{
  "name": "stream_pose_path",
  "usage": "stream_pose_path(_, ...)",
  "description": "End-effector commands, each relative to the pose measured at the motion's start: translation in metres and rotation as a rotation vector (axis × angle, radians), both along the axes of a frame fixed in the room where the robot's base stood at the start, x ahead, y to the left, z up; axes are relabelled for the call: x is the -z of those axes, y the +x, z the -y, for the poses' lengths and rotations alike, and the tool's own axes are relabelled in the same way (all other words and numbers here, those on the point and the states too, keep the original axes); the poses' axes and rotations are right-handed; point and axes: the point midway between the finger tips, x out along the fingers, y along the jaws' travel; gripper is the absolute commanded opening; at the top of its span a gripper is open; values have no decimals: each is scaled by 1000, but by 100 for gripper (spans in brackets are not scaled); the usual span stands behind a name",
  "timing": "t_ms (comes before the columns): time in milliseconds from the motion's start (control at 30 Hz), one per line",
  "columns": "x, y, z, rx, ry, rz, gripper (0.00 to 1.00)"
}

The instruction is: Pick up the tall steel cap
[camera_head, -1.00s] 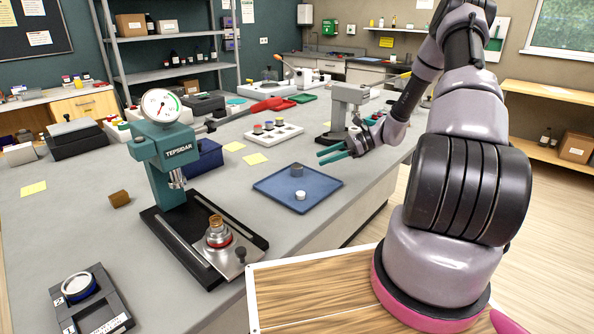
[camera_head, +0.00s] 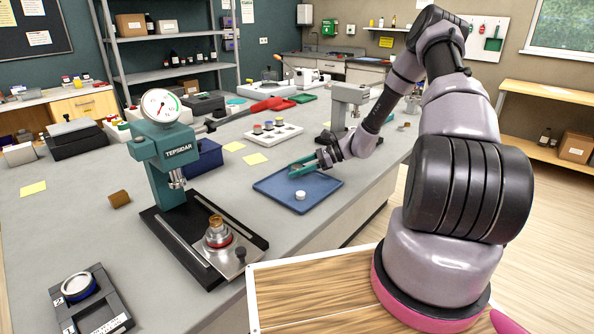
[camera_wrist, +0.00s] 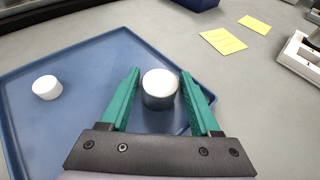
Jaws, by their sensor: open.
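The tall steel cap (camera_wrist: 159,90) is a grey cylinder with a pale top, standing on the blue tray (camera_wrist: 75,68). In the wrist view it is between the tips of my gripper's (camera_wrist: 161,88) two green fingers, closer to the right one. The fingers are open, and a gap shows on the left side of the cap. In the head view my gripper (camera_head: 301,168) is low over the back of the tray (camera_head: 318,188) and hides the cap. A shorter white cap (camera_wrist: 47,88) stands apart on the tray, also in the head view (camera_head: 300,194).
A teal press with a gauge (camera_head: 165,150) stands left of the tray. A white holder with colored caps (camera_head: 272,132) and yellow notes (camera_head: 255,159) lie behind the tray. A grey stand (camera_head: 348,110) is behind my gripper.

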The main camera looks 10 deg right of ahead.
Motion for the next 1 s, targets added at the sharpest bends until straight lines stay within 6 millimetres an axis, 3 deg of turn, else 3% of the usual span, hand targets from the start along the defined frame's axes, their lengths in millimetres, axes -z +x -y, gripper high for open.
stream_pose_path(100, 0, 0, 0, 0, 0, 1, 59)
stream_pose_path(267, 0, 0, 0, 0, 0, 1, 0)
stream_pose_path(667, -9, 1, 1, -1, 0, 3, 0)
stream_pose_path(1000, -71, 0, 1, -2, -3, 4, 0)
